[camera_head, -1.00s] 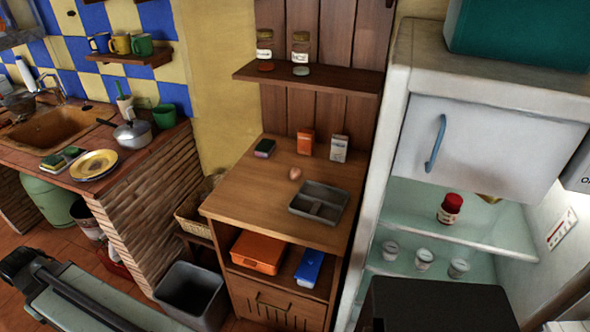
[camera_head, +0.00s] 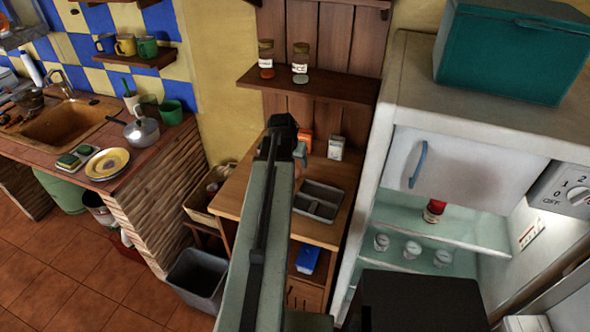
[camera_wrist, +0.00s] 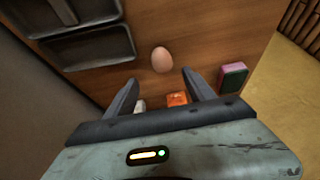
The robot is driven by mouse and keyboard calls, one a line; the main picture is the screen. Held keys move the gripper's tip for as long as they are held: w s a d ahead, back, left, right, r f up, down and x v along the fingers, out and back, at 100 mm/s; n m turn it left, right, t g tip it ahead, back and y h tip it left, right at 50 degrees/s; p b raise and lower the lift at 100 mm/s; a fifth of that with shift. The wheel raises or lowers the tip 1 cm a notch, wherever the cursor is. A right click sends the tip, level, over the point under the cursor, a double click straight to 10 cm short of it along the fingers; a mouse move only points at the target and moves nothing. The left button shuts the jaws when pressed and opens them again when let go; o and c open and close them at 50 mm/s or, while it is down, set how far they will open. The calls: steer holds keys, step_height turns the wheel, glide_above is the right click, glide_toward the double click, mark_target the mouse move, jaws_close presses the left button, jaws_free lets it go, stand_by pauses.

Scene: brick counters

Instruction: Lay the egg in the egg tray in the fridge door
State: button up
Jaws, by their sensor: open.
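The brown egg (camera_wrist: 161,60) lies on the wooden counter top (camera_wrist: 190,30) in the wrist view, just ahead of and between my fingertips. My gripper (camera_wrist: 161,77) is open, with nothing between its fingers, and apart from the egg. In the head view my arm reaches over the counter and mostly hides the egg; my gripper (camera_head: 284,140) is seen from behind. The fridge (camera_head: 440,110) stands open at right. I cannot make out the egg tray in its door.
A grey divided tray (camera_head: 335,190) sits beside the egg, also in the wrist view (camera_wrist: 85,48). An orange box (camera_wrist: 178,99), a white box (camera_head: 336,147) and a pink-green sponge (camera_wrist: 233,77) stand nearby. Jars and a red-lidded jar (camera_head: 433,211) occupy the fridge shelves.

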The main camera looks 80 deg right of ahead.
steer(key=b+x, duration=0.7)
steer(key=x, duration=0.1)
steer(key=shift+w+a+f+b, duration=0.2)
steer(key=shift+w+b, duration=0.1)
steer(key=shift+w, duration=0.05)
steer(key=shift+r, duration=0.15)
steer(key=shift+c, duration=0.2)
steer(key=c, duration=0.9)
